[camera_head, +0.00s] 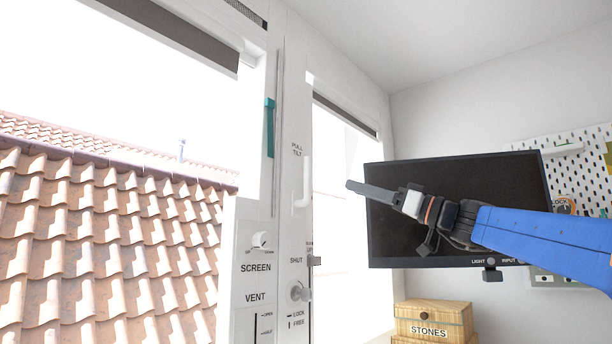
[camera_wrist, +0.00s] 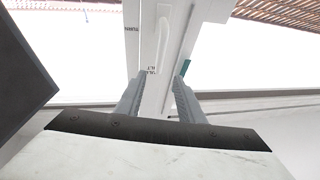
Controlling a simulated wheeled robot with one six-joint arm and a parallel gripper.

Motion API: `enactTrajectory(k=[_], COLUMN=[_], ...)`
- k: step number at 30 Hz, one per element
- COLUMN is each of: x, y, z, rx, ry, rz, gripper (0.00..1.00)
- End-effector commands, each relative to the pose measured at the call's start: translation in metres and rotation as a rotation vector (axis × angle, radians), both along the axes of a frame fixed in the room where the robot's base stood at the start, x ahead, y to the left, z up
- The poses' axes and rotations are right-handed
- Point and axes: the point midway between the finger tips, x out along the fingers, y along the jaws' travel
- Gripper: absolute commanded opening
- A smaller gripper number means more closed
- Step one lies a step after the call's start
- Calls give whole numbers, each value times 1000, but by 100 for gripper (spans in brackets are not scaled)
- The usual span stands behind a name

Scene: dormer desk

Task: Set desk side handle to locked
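A white handle (camera_head: 303,182) stands upright on the window frame, below the words PULL TILT and above the word SHUT. It also shows in the wrist view (camera_wrist: 163,42), beyond the fingertips. Below it is a round metal knob (camera_head: 301,292), with LOCK and FREE printed underneath. I cannot tell which one is the desk side handle. My gripper (camera_head: 352,187) is side-on to the right of the white handle and apart from it. In the wrist view, the two fingers of my gripper (camera_wrist: 160,78) are spread with nothing between them.
A dark monitor (camera_head: 385,235) stands behind my arm. A wooden STONES box (camera_head: 430,320) is below it. A SCREEN knob (camera_head: 261,241) and a VENT slider (camera_head: 256,327) are left of the metal knob. A teal strip (camera_head: 270,128) is on the frame, left of the white handle.

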Motion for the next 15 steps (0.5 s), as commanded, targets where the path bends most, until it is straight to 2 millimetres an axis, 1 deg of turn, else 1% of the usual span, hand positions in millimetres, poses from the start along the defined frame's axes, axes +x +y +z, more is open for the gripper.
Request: enactTrajectory(k=[15], x=[36], y=[72], z=[31], rx=[-2], ry=[3], rz=[4], gripper=[35])
